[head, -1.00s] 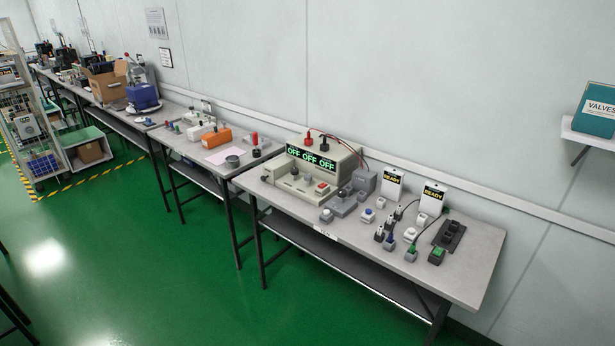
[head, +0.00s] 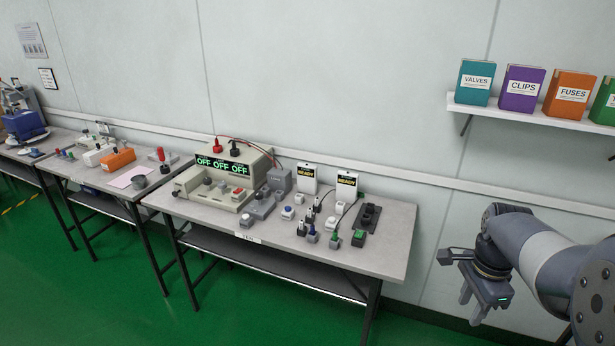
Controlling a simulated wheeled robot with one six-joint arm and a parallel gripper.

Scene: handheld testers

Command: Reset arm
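My gripper (head: 475,312) shows at the lower right of the head view, at the end of my grey and white arm. Its two fingers point down and stand apart with nothing between them. It is to the right of the grey test table (head: 395,232) and clear of it. On that table is a beige tester (head: 222,172) with a display reading "OFF OFF OFF". Two white units reading "READY", the left one (head: 307,180) and the right one (head: 346,185), stand at the back of the table.
A wall shelf (head: 530,115) with labelled boxes is above my arm. More tables stand to the left. Green floor in front is clear.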

